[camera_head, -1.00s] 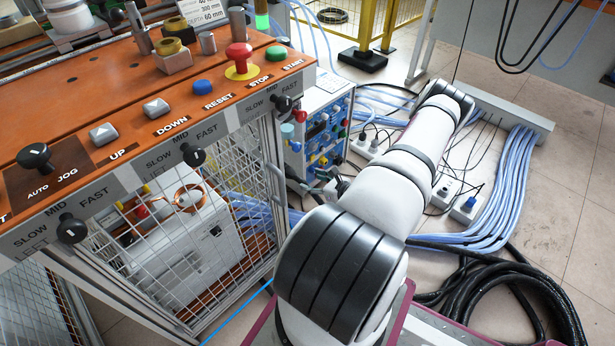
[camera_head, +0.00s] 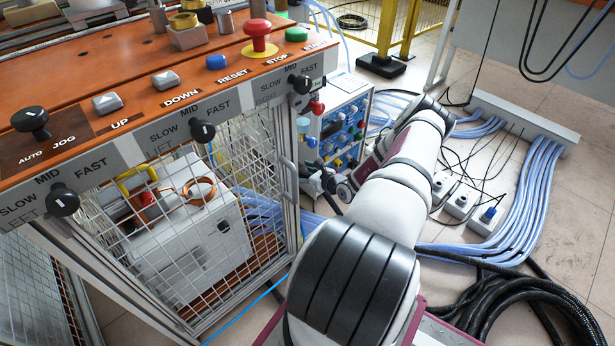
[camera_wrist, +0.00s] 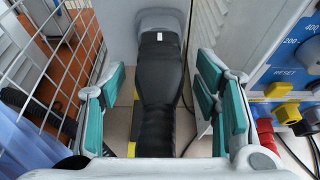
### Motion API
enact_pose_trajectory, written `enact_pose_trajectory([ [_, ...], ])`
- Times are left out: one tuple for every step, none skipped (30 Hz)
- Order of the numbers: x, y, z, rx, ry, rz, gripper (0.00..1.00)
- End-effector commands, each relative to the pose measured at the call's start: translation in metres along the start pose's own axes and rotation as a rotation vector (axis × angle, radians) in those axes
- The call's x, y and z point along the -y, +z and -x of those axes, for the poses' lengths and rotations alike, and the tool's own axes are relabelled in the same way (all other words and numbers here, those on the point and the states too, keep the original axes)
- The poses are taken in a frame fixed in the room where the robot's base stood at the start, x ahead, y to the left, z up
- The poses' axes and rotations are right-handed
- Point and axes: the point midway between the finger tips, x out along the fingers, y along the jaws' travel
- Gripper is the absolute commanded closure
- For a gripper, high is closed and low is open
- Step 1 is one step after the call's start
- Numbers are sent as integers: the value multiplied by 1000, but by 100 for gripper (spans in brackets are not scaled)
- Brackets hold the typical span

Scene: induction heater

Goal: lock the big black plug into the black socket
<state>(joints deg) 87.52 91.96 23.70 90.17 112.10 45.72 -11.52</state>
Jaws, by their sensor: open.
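The big black plug (camera_wrist: 158,85) is in the middle of the wrist view, a thick ribbed body with a small white label near its far end. Its far end meets a grey rounded part (camera_wrist: 165,20). I cannot tell whether this is part of the black socket, which I cannot clearly make out. My gripper (camera_wrist: 162,108) is open, with teal pads to the left and right of the plug and visible gaps on both sides. In the head view my gripper (camera_head: 322,182) is small beside the blue-panelled cabinet, and the plug cannot be made out.
A wire mesh guard (camera_wrist: 50,60) stands close on the left in the wrist view. The blue-panelled cabinet (camera_head: 345,130) with red and black connectors is close on the right. The orange control desk (camera_head: 130,85) stands at left. Blue cables and power strips (camera_head: 462,200) lie on the floor.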

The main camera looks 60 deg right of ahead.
Motion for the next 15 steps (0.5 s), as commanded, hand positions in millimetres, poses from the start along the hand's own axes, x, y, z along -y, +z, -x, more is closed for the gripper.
enact_pose_trajectory([
  [0, 0, -1, 0, 0, 0, 43],
  [0, 0, -1, 0, 0, 0, 43],
  [0, 0, -1, 0, 0, 0, 43],
  [0, 0, -1, 0, 0, -1, 43],
  [0, 0, -1, 0, 0, -1, 43],
  [0, 0, -1, 0, 0, -1, 43],
  [0, 0, -1, 0, 0, -1, 43],
  [0, 0, -1, 0, 0, -1, 43],
  [0, 0, -1, 0, 0, -1, 50],
  [0, 0, -1, 0, 0, 0, 57],
  [0, 0, -1, 0, 0, 0, 64],
  [0, 0, -1, 0, 0, 0, 73],
  [0, 0, -1, 0, 0, 0, 80],
  [0, 0, -1, 0, 0, 0, 86],
  [0, 0, -1, 0, 0, 0, 95],
])
